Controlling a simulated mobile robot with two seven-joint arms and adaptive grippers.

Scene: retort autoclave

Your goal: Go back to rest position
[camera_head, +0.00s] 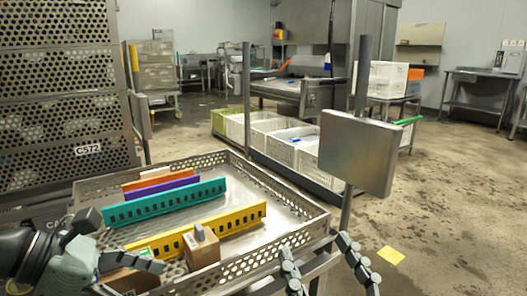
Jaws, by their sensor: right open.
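My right gripper (325,268) is at the bottom right of the head view, in front of the tray's right corner. Its two dark fingers are spread apart with nothing between them. My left gripper (110,240) is at the lower left, over the near left part of the perforated metal tray (285,185). Its fingers look spread apart, and I see nothing held between them. A brown box (132,281) shows partly below it, mostly hidden. Another brown box (202,247) stands in the tray between the two grippers.
The tray holds teal (168,203), yellow (235,221), purple (162,187) and orange (160,177) dividers. A perforated metal stack (60,85) stands left. A grey panel (357,152) on a post rises behind my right gripper. White crates (295,145) stand beyond; floor at right is open.

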